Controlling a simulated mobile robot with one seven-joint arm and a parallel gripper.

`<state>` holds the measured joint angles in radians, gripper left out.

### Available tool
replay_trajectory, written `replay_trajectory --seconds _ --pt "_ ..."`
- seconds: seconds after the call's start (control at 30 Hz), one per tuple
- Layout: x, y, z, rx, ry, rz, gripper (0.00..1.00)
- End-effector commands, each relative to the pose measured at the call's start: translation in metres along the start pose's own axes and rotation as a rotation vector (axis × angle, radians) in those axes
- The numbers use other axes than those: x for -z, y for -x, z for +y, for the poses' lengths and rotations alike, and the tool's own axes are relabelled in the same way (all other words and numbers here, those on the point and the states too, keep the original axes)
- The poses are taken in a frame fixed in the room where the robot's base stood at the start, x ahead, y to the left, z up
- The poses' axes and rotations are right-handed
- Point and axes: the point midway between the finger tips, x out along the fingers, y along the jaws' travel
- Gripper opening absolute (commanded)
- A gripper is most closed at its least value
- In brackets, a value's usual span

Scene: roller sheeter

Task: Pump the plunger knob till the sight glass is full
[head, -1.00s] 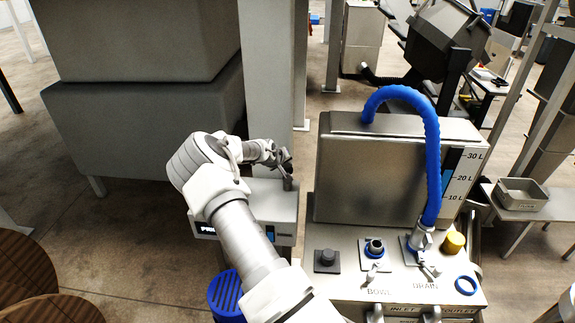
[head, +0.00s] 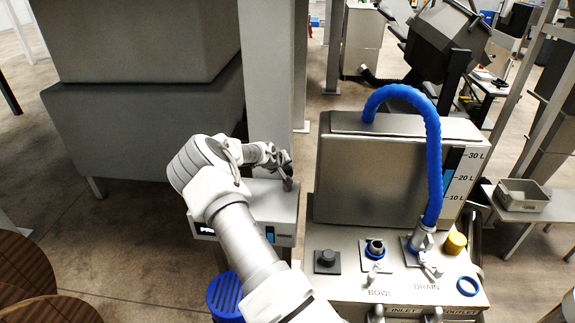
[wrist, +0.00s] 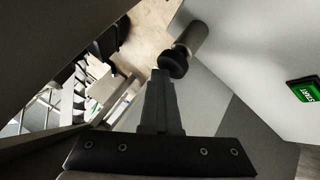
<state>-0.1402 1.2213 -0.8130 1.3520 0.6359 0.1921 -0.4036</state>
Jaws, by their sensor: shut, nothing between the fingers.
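The light grey pump box (head: 262,203) stands left of the steel tank, with a short grey plunger post on its top. The plunger's black knob (wrist: 172,65) and grey post (wrist: 193,38) show in the wrist view. My gripper (wrist: 158,74) is shut and empty, its tips close beside the knob; I cannot tell if they touch it. In the head view my gripper (head: 285,166) is small and dark over the post. A narrow window with blue in it, seemingly the sight glass (head: 270,234), is on the box front, partly beside my arm; its level is unclear.
A green START button (wrist: 304,89) is on a pale face at the right of the wrist view. The steel tank (head: 385,180) with a blue hose (head: 433,150) stands right of the box. A blue slotted bin (head: 225,292) is below. A grey column rises behind.

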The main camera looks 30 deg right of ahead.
Motion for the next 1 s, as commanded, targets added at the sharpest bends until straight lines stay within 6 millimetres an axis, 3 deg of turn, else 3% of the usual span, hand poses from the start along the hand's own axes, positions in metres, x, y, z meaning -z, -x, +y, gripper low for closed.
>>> replay_trajectory --seconds 0.27,1.0 --pt "-0.001 0.001 0.001 0.001 0.001 -0.006 0.00" --pt "0.021 0.031 0.023 0.001 0.000 -0.004 0.00"
